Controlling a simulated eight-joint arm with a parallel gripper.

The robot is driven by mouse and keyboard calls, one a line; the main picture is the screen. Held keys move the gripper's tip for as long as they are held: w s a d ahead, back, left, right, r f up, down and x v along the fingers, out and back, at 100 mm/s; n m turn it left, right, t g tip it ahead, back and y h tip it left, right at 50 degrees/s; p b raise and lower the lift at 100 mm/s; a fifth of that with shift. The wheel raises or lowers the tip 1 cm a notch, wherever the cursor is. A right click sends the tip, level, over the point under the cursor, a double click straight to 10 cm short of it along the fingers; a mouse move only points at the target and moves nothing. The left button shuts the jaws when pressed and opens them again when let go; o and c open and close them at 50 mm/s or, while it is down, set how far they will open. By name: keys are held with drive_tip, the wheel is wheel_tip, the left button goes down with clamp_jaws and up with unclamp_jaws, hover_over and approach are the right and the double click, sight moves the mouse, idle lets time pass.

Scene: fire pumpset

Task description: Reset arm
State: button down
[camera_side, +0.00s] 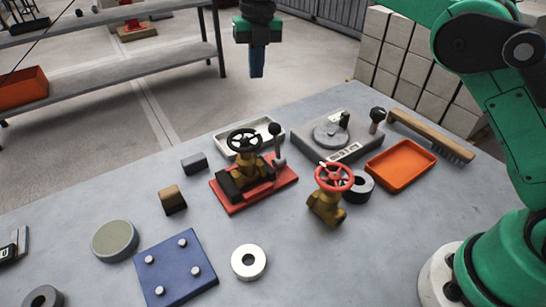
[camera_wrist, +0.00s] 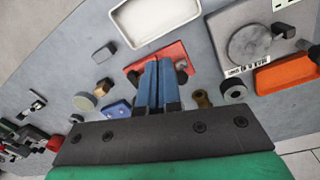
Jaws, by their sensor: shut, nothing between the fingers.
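My gripper (camera_side: 257,66) hangs above the far side of the table, well clear of everything on it. Its two blue fingers are together and empty, and they also show in the wrist view (camera_wrist: 158,75). Below it on the table is a red base plate (camera_side: 232,204) with a black-handwheel valve (camera_side: 244,142) and a black-knobbed lever (camera_side: 276,143). In the wrist view the fingers cover much of the red plate (camera_wrist: 176,50). A brass valve with a red handwheel (camera_side: 334,178) stands to its right.
A white tray (camera_side: 222,137), a grey scale-like box (camera_side: 372,148), an orange tray (camera_side: 402,184) and a brush (camera_side: 425,130) lie toward the back and right. A blue pegged plate (camera_side: 176,272), a white ring (camera_side: 248,262) and a round grey disc (camera_side: 115,240) lie in front. The air around my gripper is free.

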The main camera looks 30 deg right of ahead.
drive_tip(key=s+d+r+m+t, duration=0.35)
drive_tip(key=s+m, duration=0.45)
drive_tip(key=m, duration=0.7)
drive_tip(key=s+d+f+m+t, duration=0.1)
drive_tip(key=s+f+m, duration=0.2)
drive_tip(key=s+m, duration=0.3)
drive_tip(key=s+d+f+m+t, duration=0.2)
drive_tip(key=s+m, duration=0.4)
drive_tip(key=m, duration=0.5)
drive_tip(key=shift+d+f+h, duration=0.3)
drive_tip(key=shift+f, duration=0.5)
